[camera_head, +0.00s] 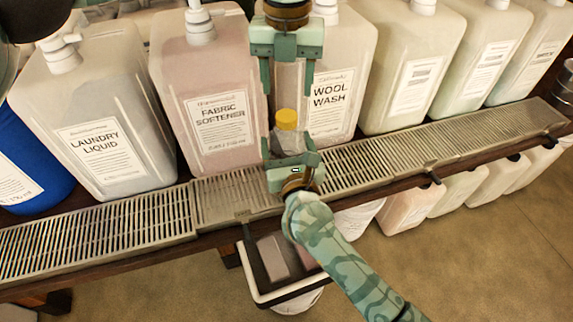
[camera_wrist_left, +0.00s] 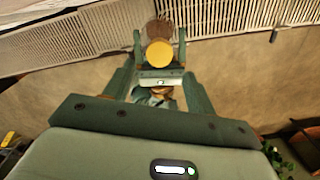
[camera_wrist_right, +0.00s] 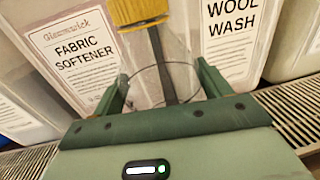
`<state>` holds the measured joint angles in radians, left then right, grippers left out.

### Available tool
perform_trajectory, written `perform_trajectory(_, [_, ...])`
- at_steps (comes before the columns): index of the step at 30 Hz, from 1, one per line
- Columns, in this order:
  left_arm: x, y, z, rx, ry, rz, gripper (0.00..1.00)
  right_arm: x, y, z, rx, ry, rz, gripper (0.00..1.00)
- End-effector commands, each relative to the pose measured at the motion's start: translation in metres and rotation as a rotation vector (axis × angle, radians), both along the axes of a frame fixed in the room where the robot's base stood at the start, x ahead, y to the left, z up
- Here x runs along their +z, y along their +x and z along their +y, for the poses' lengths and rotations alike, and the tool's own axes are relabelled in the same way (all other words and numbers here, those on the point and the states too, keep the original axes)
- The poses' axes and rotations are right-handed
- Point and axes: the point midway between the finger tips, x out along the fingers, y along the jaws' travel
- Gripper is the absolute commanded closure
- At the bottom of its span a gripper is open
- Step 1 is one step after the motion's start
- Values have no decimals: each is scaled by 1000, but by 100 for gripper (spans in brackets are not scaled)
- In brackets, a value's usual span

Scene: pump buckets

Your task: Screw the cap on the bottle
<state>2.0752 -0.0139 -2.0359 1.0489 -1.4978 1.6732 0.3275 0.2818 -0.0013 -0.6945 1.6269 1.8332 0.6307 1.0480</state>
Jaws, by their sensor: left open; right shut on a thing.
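A small clear bottle (camera_head: 290,138) stands upright between the fingers of my right gripper (camera_head: 290,148), which is shut on its body. The yellow cap (camera_head: 286,119) is at the top of the bottle; I cannot tell how tightly it sits. The cap also shows from above in the left wrist view (camera_wrist_left: 159,53) and at the top edge of the right wrist view (camera_wrist_right: 140,12). My left gripper (camera_head: 287,90) is open and empty, pointing down above the cap and apart from it. The bottle's base is hidden behind my right gripper.
Large pump containers, including fabric softener (camera_head: 200,90) and wool wash (camera_head: 340,80), stand in a row close behind the bottle. A metal drip grate (camera_head: 100,240) runs in front of them. A bin (camera_head: 262,285) hangs below the shelf edge.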

Motion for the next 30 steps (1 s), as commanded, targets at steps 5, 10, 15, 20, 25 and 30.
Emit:
perform_trajectory(5, [14,0,1,4,0,1,44,-1,0,0,0,1,2,87])
perform_trajectory(10, [13,0,1,4,0,1,44,-1,0,0,0,1,2,87])
perform_trajectory(15, [6,0,1,5,1,3,44,-1,0,0,0,1,2,87])
perform_trajectory(20, [-16,-1,1,5,0,5,44,-1,0,0,0,1,2,87])
perform_trajectory(25, [-42,0,1,5,0,3,44,-1,0,0,0,1,2,87])
perform_trajectory(30, [-60,0,1,6,0,2,44,-1,0,0,0,1,2,87])
